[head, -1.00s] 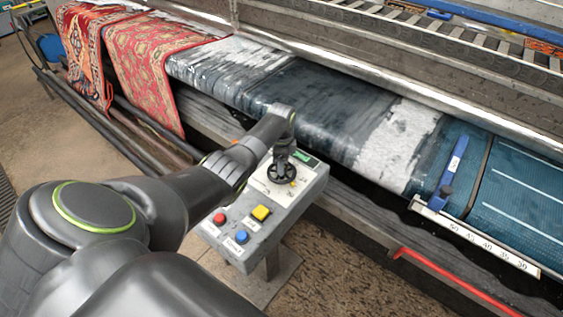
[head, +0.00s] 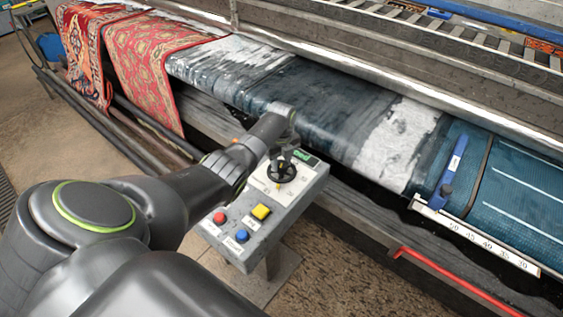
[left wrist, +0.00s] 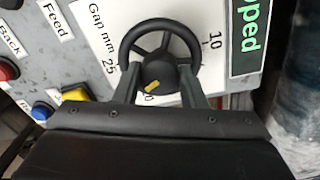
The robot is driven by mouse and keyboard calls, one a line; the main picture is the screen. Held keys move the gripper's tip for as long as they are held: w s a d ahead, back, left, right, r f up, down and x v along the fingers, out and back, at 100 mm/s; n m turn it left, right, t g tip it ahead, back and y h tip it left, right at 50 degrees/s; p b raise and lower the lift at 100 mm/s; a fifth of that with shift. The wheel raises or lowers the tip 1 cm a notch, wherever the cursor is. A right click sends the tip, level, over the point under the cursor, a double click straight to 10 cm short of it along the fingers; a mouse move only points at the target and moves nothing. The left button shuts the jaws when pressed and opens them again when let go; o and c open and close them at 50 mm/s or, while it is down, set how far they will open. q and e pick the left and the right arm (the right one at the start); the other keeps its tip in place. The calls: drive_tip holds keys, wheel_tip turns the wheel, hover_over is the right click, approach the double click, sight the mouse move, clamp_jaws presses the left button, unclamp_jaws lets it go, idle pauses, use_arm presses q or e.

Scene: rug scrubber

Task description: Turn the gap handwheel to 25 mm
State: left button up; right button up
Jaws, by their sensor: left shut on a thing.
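The black gap handwheel (head: 272,174) stands on the grey control box in the head view. In the left wrist view the wheel (left wrist: 160,22) fills the upper middle. Its hub carries a short yellow mark (left wrist: 152,87), on the side nearer my gripper. The white plate around it (left wrist: 100,45) reads "Gap mm", with 25 at left and 10 at upper right; a lower number is partly hidden. My left gripper (head: 284,156) is shut on the handwheel, its two fingers reaching over the wheel from below in the left wrist view. My right gripper is not in view.
The control box (head: 282,205) also has red (head: 219,218), yellow (head: 261,212) and blue (head: 242,237) buttons and a green display (head: 301,155). Behind it runs a wet roller belt (head: 320,110) with red rugs (head: 150,65) at left. A blue pointer (head: 445,180) stands over a numbered scale at right.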

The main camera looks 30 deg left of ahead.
sight(282, 163)
use_arm(q)
drive_tip(key=m, duration=0.5)
drive_tip(key=shift+w+r, duration=0.1)
idle(0.5)
drive_tip(key=o, duration=1)
wheel_tip(282, 163, up, 17)
drive_tip(key=shift+r+b, duration=0.15)
drive_tip(key=shift+b, duration=0.75)
